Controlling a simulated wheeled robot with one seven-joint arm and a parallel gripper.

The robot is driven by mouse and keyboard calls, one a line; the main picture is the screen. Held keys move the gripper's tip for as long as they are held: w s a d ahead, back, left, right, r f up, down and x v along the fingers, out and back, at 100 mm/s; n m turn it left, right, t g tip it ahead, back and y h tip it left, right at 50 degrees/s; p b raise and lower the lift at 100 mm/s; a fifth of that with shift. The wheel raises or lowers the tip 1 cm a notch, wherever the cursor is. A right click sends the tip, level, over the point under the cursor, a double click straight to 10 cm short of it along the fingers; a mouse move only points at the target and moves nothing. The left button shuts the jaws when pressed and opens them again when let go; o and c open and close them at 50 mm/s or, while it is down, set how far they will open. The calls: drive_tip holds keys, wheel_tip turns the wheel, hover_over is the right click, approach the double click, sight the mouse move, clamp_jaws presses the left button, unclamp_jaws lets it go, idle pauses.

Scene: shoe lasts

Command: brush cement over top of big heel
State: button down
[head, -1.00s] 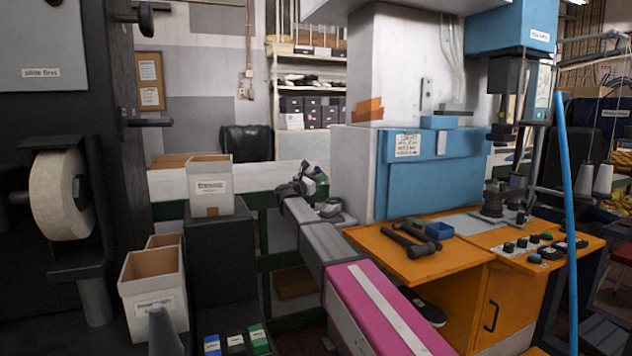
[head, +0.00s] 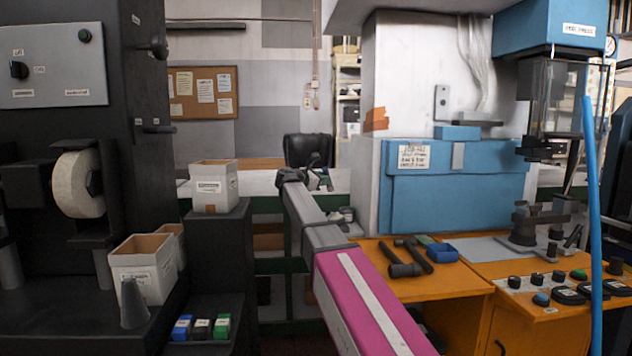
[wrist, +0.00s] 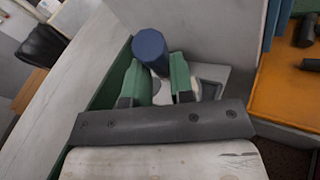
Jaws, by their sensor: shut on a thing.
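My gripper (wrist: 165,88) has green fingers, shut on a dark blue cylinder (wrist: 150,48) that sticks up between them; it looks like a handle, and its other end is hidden. In the head view my gripper (head: 318,178) is small and partly hidden at the far end of my arm, over a white surface by the blue press. I cannot make out a brush tip or a cement container.
The blue press (head: 455,195) stands behind. A blue pole (head: 592,220) rises at right. White boxes (head: 214,187) and a dark machine with a wheel (head: 78,183) stand at left.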

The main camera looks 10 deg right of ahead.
sight(333, 190)
drive_tip(key=shift+a+f, duration=0.1)
drive_tip(key=shift+f, duration=2.4)
drive_tip(key=shift+s, duration=0.1)
